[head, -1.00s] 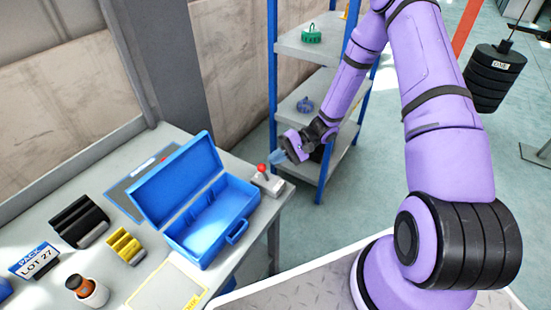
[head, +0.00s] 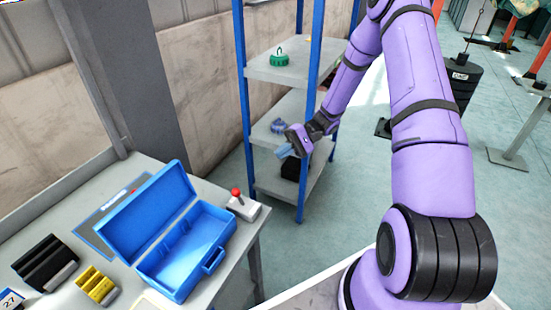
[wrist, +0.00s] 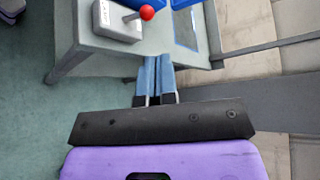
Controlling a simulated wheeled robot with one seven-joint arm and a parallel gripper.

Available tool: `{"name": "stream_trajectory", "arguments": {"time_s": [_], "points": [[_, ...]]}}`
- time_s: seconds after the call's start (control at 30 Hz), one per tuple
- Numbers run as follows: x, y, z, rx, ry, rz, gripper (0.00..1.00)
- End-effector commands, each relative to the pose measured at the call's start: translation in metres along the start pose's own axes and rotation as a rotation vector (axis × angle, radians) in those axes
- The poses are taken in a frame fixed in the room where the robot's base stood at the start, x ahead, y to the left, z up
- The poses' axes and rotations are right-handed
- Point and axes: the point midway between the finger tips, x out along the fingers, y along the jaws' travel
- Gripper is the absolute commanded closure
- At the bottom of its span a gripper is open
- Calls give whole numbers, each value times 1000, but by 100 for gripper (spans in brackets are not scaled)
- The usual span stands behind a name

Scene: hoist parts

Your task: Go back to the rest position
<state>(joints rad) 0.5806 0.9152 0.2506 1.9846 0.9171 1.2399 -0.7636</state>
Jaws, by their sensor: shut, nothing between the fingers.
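My gripper (head: 283,152) is in the middle of the head view, in front of the shelf rack and to the right of the table, clear of both. Its blue fingers are together and empty. In the wrist view the gripper (wrist: 157,62) shows its two fingers side by side, with the table edge and the control box behind them. My purple arm reaches from the right side of the head view up and over to the gripper.
The grey table (head: 245,228) holds an open blue toolbox (head: 175,275), a red-knobbed control box (head: 243,207), a black holder (head: 45,263) and a yellow block (head: 96,285). A blue-posted shelf rack (head: 276,72) holds a green item (head: 279,58). A black weight (head: 458,85) stands at right.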

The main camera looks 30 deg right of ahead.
Motion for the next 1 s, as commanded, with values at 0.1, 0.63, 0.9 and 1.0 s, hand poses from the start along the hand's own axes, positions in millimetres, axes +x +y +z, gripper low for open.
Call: {"name": "stream_trajectory", "arguments": {"time_s": [0.1, 0.63, 0.9, 1.0], "points": [[-2, 0, 0, 0, 0, 0, 100], [-2, -5, 3, -5, -1, 18, 100], [-9, -52, 42, -53, -6, 214, 100], [-11, -71, 61, -75, 2, 303, 100]]}}
